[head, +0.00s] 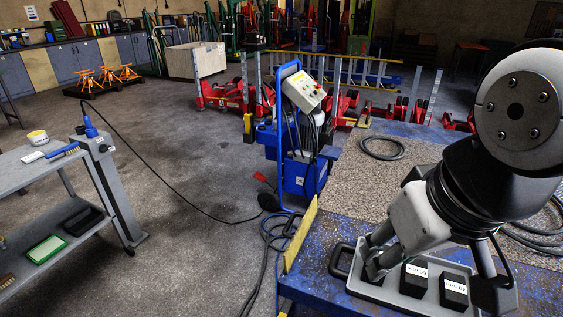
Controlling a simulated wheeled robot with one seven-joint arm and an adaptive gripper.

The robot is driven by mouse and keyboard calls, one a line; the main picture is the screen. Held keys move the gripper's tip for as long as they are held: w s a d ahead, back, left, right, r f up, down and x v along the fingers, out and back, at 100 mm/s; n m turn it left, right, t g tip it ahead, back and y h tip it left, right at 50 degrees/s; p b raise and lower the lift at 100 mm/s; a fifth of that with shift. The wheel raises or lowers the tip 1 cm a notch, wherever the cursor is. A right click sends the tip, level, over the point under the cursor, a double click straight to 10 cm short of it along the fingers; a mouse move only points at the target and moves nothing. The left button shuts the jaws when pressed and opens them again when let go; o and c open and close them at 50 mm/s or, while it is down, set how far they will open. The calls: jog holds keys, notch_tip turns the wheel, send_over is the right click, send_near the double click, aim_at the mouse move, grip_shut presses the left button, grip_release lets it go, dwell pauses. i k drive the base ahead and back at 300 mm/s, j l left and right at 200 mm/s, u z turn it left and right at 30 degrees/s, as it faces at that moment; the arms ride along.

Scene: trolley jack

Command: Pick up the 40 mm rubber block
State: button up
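Black rubber blocks with white labels stand in a grey tray (410,300) on the blue work surface at the lower right. One block (413,282) is in the middle of the tray and another block (454,292) is to its right. The labels are too small to read, so I cannot tell which is the 40 mm one. My gripper (374,268) points down at the left end of the tray, left of the middle block. Its fingers hide that part of the tray. I cannot tell whether they are open or whether anything is between them.
A blue machine with a control box (303,90) stands behind the work surface (335,235). Coiled hoses (383,148) lie on the speckled mat (350,180). A grey trolley (60,175) stands at left, with a cable across the floor. Open floor lies between.

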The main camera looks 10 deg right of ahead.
aim_at(453, 291)
jog(key=i+j+z, duration=0.2)
jog(key=z, duration=0.15)
jog(key=i+j+z, duration=0.1)
jog(key=j+z, duration=0.25)
jog(key=i+j+z, duration=0.1)
jog(key=j+z, duration=0.25)
jog(key=j, duration=0.15)
jog(key=j+z, duration=0.1)
jog(key=j, duration=1.2)
jog(key=k, duration=0.4)
jog(key=z, duration=1.1)
